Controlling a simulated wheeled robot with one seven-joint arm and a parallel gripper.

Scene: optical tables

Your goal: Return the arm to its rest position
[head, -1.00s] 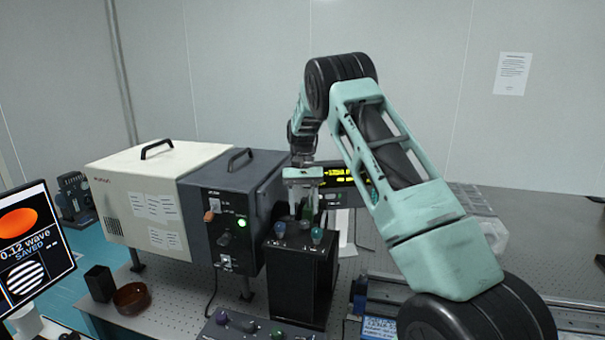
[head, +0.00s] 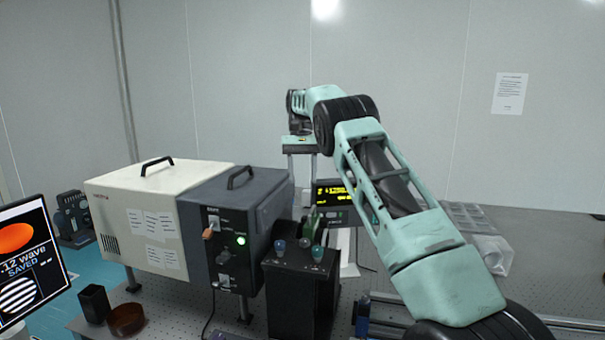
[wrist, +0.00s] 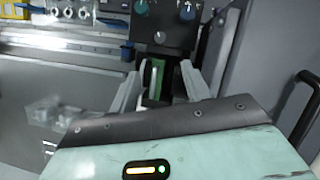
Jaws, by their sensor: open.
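My arm (head: 385,180) is teal and black and rises from the lower right of the head view, bending at a black joint near the back wall. My gripper (head: 302,172) hangs from its far end, fingers down, above the black box (head: 300,290). The fingers are apart with nothing held between them. In the wrist view my gripper (wrist: 160,85) is blurred and open. A green piece (wrist: 153,75) shows beyond the fingers, apart from them; it seems to stand on the black box.
A cream and grey instrument (head: 140,215) stands left of the black box. A display with yellow text (head: 335,192) is behind it. Clear trays (head: 470,220) lie at the right. A monitor (head: 30,260), a black cup (head: 95,303) and a brown bowl (head: 127,320) are at the left.

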